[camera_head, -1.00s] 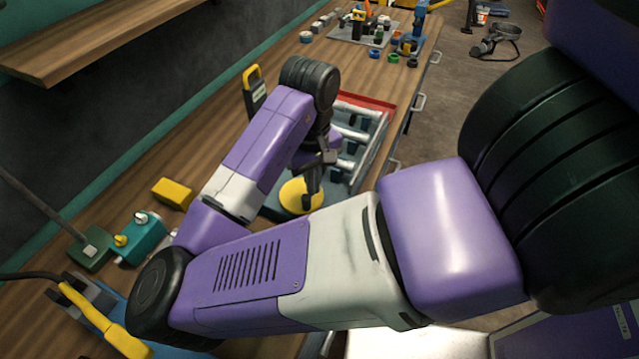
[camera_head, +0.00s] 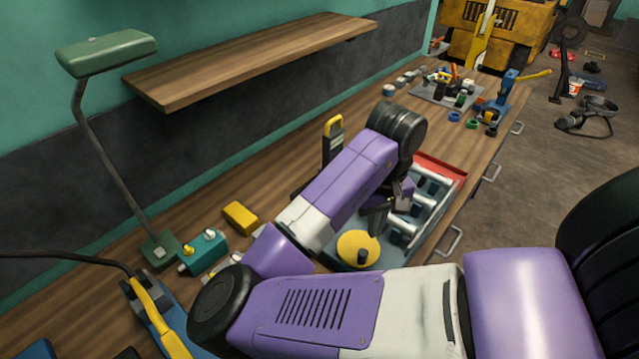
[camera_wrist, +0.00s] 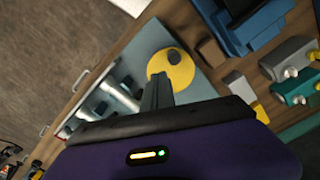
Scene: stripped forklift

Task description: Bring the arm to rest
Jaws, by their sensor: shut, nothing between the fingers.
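My arm reaches across the wooden workbench (camera_head: 290,140) in the head view, bent at the elbow, with its wrist pointing down. My gripper (camera_head: 376,218) is above the grey tray area, close to a yellow disc (camera_head: 357,249) with a dark knob. In the wrist view my gripper's fingers (camera_wrist: 157,92) are together with nothing between them. They show just beside the yellow disc (camera_wrist: 178,68); whether they touch it I cannot tell.
A red-edged tray with metal cylinders (camera_head: 432,198) lies right of the disc. A yellow block (camera_head: 240,217), a teal box (camera_head: 203,252) and a green lamp (camera_head: 108,52) stand left. A wooden shelf (camera_head: 250,60) overhangs the bench's back.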

